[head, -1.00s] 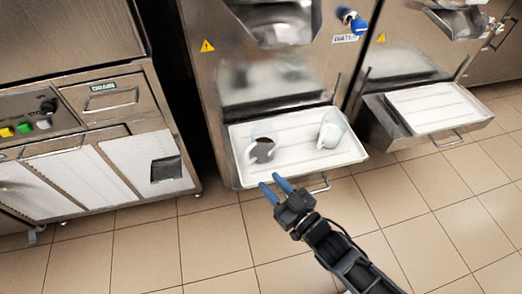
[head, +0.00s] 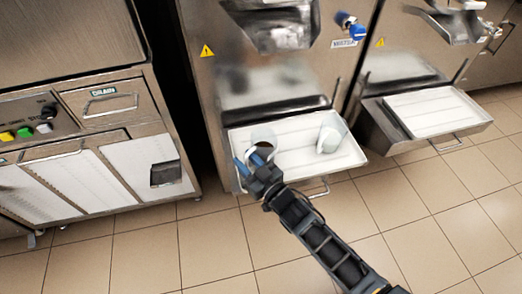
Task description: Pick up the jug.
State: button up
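Two pale jug-like vessels are on the white tray (head: 300,165) of the middle machine. The left vessel (head: 263,133) has a round, open top; my gripper partly hides its lower part. The right vessel (head: 331,135) is whitish, looks translucent and seems tilted. I cannot tell which one the task means. My gripper (head: 249,159) has blue fingers, spread apart, at the front left of the tray, just in front of the left vessel. It looks open and empty. Whether a finger touches the vessel is hard to tell.
The middle machine's steel front (head: 270,90) rises behind the tray, with a spout (head: 280,30) above. A second tray (head: 435,108) juts out at right. A steel cabinet (head: 100,130) stands at left. The tiled floor (head: 400,220) in front is clear.

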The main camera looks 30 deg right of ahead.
aim_at(247, 154)
grip_shut()
jog(key=shift+r, duration=0.2)
dwell(0.7)
jog(key=shift+r+p, duration=0.3)
jog(key=shift+r, duration=0.9)
jog(key=shift+d+r, duration=0.1)
jog(key=shift+r, duration=0.75)
jog(key=d+r+p, duration=0.5)
jog(key=d+r, duration=0.1)
jog(key=d, duration=0.5)
jog(key=shift+r, duration=0.25)
jog(key=shift+d+p, duration=0.2)
jog(key=shift+p, duration=0.1)
